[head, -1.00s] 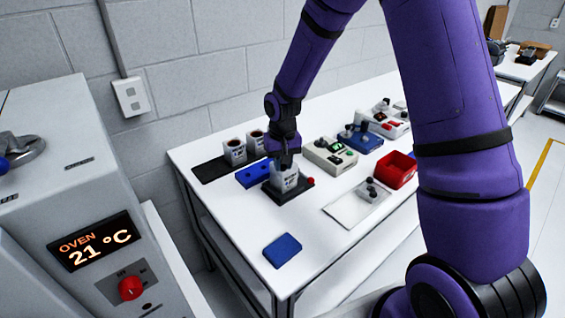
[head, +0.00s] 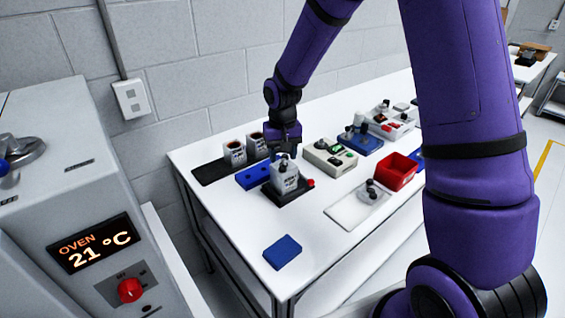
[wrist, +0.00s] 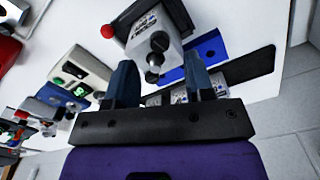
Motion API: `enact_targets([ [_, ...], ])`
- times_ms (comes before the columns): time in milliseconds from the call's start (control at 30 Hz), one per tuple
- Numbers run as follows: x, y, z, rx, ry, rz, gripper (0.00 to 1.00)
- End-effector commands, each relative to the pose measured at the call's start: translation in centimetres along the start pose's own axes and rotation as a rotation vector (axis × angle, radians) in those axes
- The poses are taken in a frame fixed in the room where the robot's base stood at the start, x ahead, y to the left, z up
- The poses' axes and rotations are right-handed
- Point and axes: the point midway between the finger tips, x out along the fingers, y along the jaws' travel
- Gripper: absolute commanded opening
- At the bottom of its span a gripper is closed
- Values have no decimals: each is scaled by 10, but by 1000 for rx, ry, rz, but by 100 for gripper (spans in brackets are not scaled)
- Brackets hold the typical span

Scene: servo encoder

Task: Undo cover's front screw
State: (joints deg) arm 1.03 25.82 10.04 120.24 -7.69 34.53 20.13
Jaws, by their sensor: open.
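The grey-white servo (head: 285,181) stands upright in a dark fixture with a red knob (head: 310,182). The servo (wrist: 143,32) also shows at the top of the wrist view, with dark screw knobs (wrist: 159,41) on its cover. I cannot tell for sure which one is the front screw. My gripper (head: 284,149) is just above and behind the servo in the head view. In the wrist view my gripper (wrist: 160,68) has its two fingers apart, with nothing held between them, and the servo's near knob lies beyond the gap.
A blue block (head: 252,178) and two more servos (head: 235,152) on a black mat stand behind the fixture. A beige device (head: 329,157), a red bin (head: 396,172) and a white tray (head: 352,211) are to the right. A blue pad (head: 282,251) lies in front, with clear tabletop around it.

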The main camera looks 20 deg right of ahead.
Motion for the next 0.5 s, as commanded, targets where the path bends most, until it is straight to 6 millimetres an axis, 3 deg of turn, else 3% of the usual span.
enact_targets([
  [200,-42,0,-1,0,4,-1,48],
  [500,-68,0,0,0,1,0,48],
])
